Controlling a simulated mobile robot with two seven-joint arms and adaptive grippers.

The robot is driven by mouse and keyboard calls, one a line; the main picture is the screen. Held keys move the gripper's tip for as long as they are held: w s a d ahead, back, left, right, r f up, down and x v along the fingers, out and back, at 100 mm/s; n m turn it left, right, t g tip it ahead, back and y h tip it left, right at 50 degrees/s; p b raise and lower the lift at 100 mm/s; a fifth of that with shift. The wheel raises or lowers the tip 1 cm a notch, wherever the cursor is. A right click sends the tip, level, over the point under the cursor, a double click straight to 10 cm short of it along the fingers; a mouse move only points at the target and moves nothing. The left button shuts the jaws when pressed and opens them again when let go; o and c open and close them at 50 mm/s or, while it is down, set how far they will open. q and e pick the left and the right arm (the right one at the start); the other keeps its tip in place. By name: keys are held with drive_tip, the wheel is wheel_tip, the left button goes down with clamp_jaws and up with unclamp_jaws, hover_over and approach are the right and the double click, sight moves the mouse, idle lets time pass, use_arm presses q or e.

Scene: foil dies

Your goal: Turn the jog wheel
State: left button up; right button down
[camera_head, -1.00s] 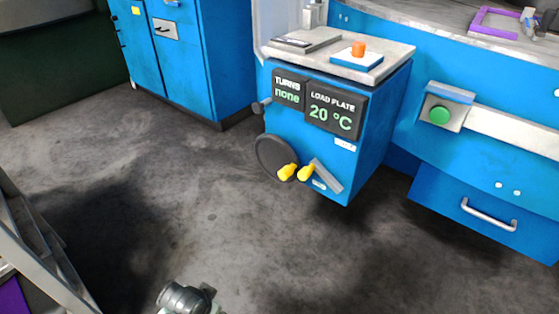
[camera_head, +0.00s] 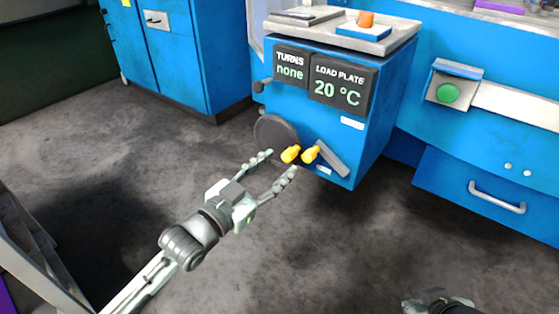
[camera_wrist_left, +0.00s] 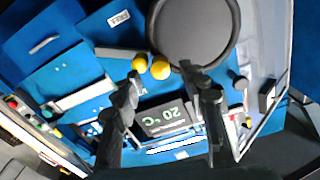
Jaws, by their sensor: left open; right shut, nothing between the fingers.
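The jog wheel (camera_head: 272,132) is a dark round disc on the front of the blue cabinet, with a yellow knob (camera_head: 290,154) at its lower right edge. In the left wrist view the wheel (camera_wrist_left: 193,30) fills the top. My left gripper (camera_head: 280,163) is open and empty, its fingers spread just below the wheel and pointing toward the knob. In the wrist view the knob (camera_wrist_left: 160,68) shows between and beyond the fingertips; I see no contact. My right gripper (camera_head: 432,303) shows only partly at the bottom edge, shut and empty.
A grey lever (camera_head: 333,160) with a second yellow knob (camera_head: 311,154) sits close right of the wheel's knob. Displays above read TURNS none (camera_head: 290,66) and LOAD PLATE 20 °C (camera_head: 342,84). A green button (camera_head: 447,93) is further right. The floor ahead is clear.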

sight(284, 159)
use_arm(q)
drive_tip(key=shift+x, duration=1.55)
drive_tip(key=shift+c, duration=0.5)
clamp_jaws()
